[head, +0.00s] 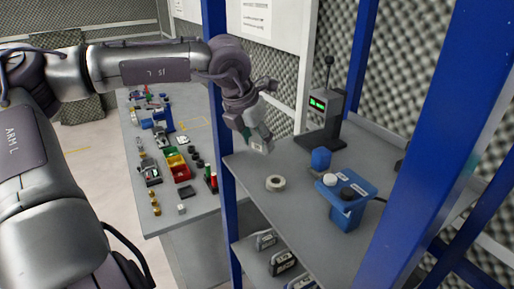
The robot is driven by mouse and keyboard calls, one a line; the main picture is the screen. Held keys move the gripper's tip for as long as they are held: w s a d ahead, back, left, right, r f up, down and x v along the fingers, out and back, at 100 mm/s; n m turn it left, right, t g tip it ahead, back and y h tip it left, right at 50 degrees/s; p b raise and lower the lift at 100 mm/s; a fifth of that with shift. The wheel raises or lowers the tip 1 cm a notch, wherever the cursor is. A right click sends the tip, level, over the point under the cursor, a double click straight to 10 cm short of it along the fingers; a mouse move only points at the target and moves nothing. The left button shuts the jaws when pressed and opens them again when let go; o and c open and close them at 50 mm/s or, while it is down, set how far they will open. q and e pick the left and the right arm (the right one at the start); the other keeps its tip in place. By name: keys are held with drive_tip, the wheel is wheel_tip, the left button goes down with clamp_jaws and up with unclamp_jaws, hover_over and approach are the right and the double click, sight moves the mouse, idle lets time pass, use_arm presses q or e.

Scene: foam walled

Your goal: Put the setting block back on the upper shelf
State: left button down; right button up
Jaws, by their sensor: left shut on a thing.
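My left gripper (257,138) reaches in from the left past the blue shelf post and hangs above the back left part of the upper shelf (300,226). It is shut on a small light grey block (264,147), which looks like the setting block. The fingers hide part of the block. I cannot tell for sure whether it touches the shelf; it appears above it. My right gripper is not in view.
Blue posts (221,150) flank the shelf. A cluttered workbench (199,205) is at left.

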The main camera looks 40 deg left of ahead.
sight(261, 164)
use_arm(q)
wheel_tip(261, 164, down, 3)
drive_tip(key=shift+d+f+p, duration=0.1)
drive_tip(key=shift+p, duration=0.7)
drive_tip(key=shift+f, duration=0.3)
drive_tip(key=shift+f+b, duration=0.15)
drive_tip(key=shift+b, duration=0.3)
drive_tip(key=shift+c, duration=2.2)
unclamp_jaws()
